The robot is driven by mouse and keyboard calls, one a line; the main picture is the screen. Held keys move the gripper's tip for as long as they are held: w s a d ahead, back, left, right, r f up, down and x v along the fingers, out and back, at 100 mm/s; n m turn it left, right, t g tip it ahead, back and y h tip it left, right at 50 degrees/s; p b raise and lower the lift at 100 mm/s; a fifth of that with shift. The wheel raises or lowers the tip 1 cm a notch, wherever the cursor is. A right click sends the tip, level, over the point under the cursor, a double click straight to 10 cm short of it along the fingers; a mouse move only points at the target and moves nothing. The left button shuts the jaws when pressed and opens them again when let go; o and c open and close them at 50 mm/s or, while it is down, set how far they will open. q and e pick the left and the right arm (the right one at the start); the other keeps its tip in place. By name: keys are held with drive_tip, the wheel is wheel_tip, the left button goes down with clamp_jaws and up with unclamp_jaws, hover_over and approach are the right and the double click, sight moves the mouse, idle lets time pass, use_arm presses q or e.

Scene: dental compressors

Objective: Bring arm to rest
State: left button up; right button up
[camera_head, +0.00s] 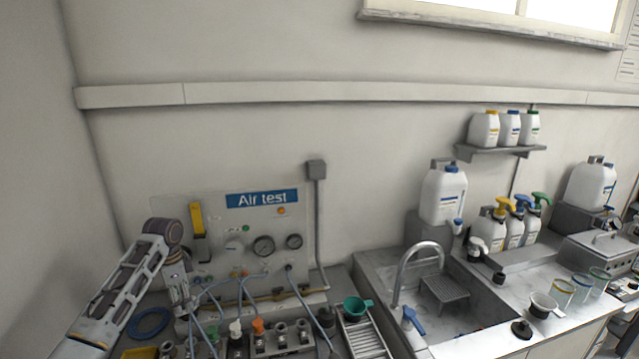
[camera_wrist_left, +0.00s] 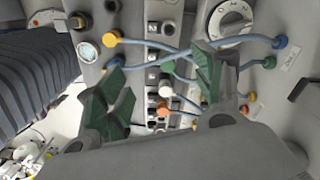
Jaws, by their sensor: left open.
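My left arm (camera_head: 118,290) comes in from the lower left in the head view, in front of the left part of the air test panel. It bends at a dark joint, and its wrist hangs down from there. My left gripper (camera_head: 186,310) points down over the hoses at the foot of the panel. In the left wrist view the gripper (camera_wrist_left: 160,88) shows two green-padded fingers spread apart with nothing held between them. Blue hoses (camera_wrist_left: 195,58) and fittings show beyond the fingers. My right arm and gripper are not in view.
The air test panel (camera_head: 217,221) with gauges and a yellow handle stands against the wall. Fittings, bottles and a green funnel (camera_head: 356,306) crowd the bench below. A sink (camera_head: 470,318) with a tap (camera_head: 418,247) lies right. White jugs (camera_head: 443,195) and spray bottles stand further right.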

use_arm(q)
drive_tip(key=s+d+f+n+t, duration=0.1)
drive_tip(key=s+d+f+n, duration=0.1)
drive_tip(key=s+d+f, duration=1.15)
drive_tip(key=s+d+r+n+t, duration=0.15)
drive_tip(key=s+n, duration=0.25)
drive_tip(key=s, duration=0.6)
drive_tip(key=s+d+n+t, duration=0.1)
drive_tip(key=s+d+n, duration=0.2)
drive_tip(key=s, duration=0.7)
wheel_tip(320, 180, down, 35)
drive_tip(key=s+g+b, duration=0.1)
drive_tip(key=s+b, duration=0.1)
drive_tip(key=s, duration=0.1)
drive_tip(key=s+a+f+b, duration=0.1)
drive_tip(key=s+a+f, duration=0.1)
drive_tip(key=s+f, duration=0.8)
drive_tip(key=s+a+f+g+b, duration=0.1)
drive_tip(key=s+a+f, duration=0.1)
drive_tip(key=s+f, duration=0.9)
drive_tip(key=shift+s+f, duration=0.3)
drive_tip(key=shift+s, duration=0.2)
